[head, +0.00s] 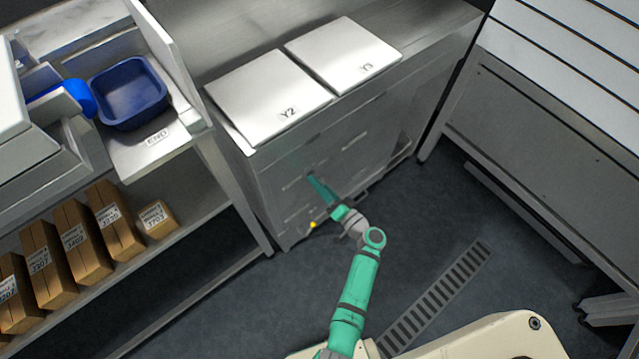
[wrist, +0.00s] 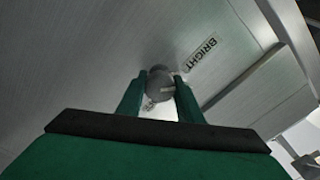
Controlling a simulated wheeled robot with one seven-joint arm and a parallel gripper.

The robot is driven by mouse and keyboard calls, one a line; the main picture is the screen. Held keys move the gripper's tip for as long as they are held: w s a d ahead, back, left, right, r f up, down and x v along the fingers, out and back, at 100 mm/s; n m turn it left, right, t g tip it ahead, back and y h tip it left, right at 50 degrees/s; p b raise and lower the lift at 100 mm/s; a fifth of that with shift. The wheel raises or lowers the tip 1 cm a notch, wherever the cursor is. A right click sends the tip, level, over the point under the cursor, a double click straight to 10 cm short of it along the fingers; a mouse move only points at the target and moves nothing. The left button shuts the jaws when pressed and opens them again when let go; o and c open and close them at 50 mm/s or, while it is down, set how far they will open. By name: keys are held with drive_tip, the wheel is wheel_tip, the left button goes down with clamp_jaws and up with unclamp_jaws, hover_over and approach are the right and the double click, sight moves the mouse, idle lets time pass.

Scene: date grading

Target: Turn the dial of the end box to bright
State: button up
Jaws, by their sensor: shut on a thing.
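The dial (wrist: 160,86) is a small grey round knob on a brushed metal panel in the wrist view. A white label reading BRIGHT (wrist: 201,54) is up and right of it. My gripper (wrist: 160,95) has one green finger on each side of the dial and is shut on it. Which way the dial points is hard to tell. In the head view my gripper (head: 315,184) reaches the front of the metal cabinet (head: 300,150), and the dial is not visible there. An END label (head: 157,137) is on the ledge below a blue bin (head: 130,92).
White lids marked Y2 (head: 265,95) and Y3 (head: 345,52) lie on the cabinet top. Brown cartons (head: 80,240) stand on the lower left shelf. A small yellow spot (head: 313,224) shows low on the cabinet. Open floor with a drain grate (head: 435,295) is at right.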

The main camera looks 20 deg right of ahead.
drive_tip(key=shift+d+n, duration=0.15)
drive_tip(key=shift+n, duration=0.65)
drive_tip(key=o, duration=1)
drive_tip(key=shift+w, duration=0.1)
drive_tip(key=shift+o, duration=0.2)
drive_tip(key=shift+s, duration=0.45)
drive_tip(key=v, duration=1)
